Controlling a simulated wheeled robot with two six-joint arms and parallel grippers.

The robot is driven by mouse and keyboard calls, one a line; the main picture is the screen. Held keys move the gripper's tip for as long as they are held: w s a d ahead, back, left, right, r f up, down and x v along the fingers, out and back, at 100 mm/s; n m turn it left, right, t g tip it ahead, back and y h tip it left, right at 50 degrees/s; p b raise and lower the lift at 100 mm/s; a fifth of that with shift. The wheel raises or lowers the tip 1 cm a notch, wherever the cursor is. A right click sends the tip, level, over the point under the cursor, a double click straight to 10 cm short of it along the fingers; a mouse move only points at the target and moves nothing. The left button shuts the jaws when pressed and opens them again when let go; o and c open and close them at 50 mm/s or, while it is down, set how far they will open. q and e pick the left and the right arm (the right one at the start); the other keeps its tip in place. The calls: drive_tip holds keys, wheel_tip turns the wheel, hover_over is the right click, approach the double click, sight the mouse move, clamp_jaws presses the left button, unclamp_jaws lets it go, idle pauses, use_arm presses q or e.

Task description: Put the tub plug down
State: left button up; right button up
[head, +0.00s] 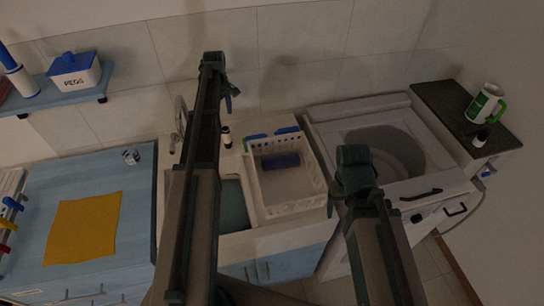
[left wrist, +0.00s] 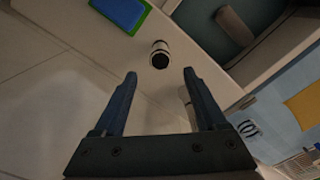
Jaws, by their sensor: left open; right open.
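I cannot single out the tub plug for certain. A small black-and-white cylindrical piece (head: 226,135) stands on the sink's back ledge in the head view. In the left wrist view a similar black-and-white piece (left wrist: 160,54) stands upright just beyond my fingertips, apart from them. My left gripper (head: 230,93) is above the back of the sink; its two fingers (left wrist: 160,73) are spread with nothing between them. My right gripper (head: 355,168) is in front of the washing machine's left side, open, its fingers mostly hidden.
A white basket (head: 315,193) with a blue roll (head: 281,160) sits right of the sink basin (head: 233,208). A blue-and-green sponge-like item (left wrist: 120,12) lies on the ledge. A yellow cloth (head: 85,228) lies on the left counter.

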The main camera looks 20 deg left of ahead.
use_arm(q)
drive_tip(key=s+d+m, duration=0.4)
drive_tip(key=s+d, duration=0.2)
drive_tip(key=d, duration=0.6)
drive_tip(key=s+d+m, duration=0.5)
drive_tip(key=d, duration=0.6)
drive_tip(key=s+d+m+y, duration=0.1)
drive_tip(key=s+d+m, duration=0.9)
drive_tip(key=s+d, duration=0.3)
drive_tip(key=s, duration=0.3)
drive_tip(key=shift+s+d, duration=0.2)
drive_tip(key=shift+d, duration=0.2)
